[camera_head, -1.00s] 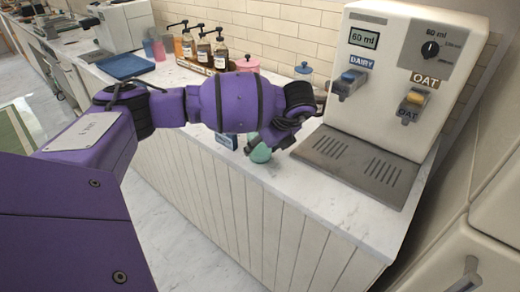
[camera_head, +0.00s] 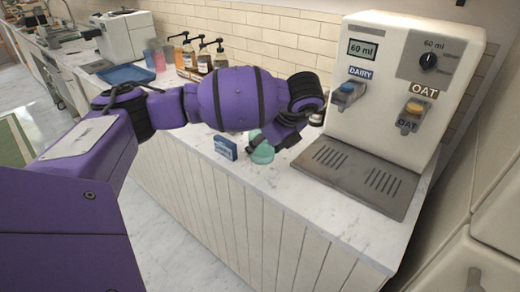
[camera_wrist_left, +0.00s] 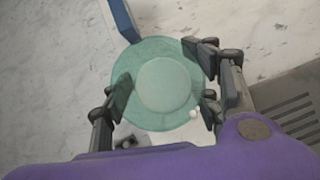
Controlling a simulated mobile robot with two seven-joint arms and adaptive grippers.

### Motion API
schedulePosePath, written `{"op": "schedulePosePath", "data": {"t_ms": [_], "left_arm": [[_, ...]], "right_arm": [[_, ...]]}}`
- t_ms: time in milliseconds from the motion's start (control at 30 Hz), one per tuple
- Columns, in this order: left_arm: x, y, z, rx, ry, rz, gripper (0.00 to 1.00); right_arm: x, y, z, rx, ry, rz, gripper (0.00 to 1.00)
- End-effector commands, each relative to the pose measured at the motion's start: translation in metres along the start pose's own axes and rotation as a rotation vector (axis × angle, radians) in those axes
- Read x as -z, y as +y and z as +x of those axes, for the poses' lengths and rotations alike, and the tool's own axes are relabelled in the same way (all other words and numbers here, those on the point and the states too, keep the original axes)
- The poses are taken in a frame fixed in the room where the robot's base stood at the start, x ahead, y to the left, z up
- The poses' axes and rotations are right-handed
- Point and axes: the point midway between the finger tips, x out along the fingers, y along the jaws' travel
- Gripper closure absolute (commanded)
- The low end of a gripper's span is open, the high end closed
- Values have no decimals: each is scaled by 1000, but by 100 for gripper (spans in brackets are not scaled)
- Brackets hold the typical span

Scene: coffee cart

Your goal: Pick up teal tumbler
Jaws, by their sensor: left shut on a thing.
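The teal tumbler (camera_head: 263,152) is on the white counter, left of the milk dispenser's drip tray, partly hidden by my left gripper. In the left wrist view the tumbler (camera_wrist_left: 165,85) is seen from above as a round teal shape with a paler disc in its middle. My left gripper (camera_head: 262,147) is shut on it; in the wrist view its two fingers (camera_wrist_left: 160,95) are on opposite sides of the tumbler. I cannot tell whether the tumbler's base touches the counter. My right gripper is not in view.
A milk dispenser (camera_head: 400,90) with a dark drip tray (camera_head: 355,178) stands to the right. Pump bottles (camera_head: 205,60), a blue tray (camera_head: 126,75) and a machine (camera_head: 125,37) are farther back. The counter front is clear.

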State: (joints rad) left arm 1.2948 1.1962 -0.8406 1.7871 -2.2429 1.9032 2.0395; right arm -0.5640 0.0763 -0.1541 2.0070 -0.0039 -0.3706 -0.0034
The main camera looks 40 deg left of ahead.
Motion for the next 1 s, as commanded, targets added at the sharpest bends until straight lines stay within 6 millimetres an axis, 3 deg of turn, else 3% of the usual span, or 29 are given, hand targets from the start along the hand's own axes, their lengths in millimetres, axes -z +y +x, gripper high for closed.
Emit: {"op": "schedulePosePath", "data": {"t_ms": [200,500,733,1000], "left_arm": [[4,3,-32,5,0,0,79],[14,9,-75,8,-3,0,79],[30,14,-98,7,-3,-1,80],[45,19,-119,5,-2,-1,80]], "right_arm": [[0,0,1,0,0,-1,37],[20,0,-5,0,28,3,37],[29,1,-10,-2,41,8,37],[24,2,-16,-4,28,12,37]]}}
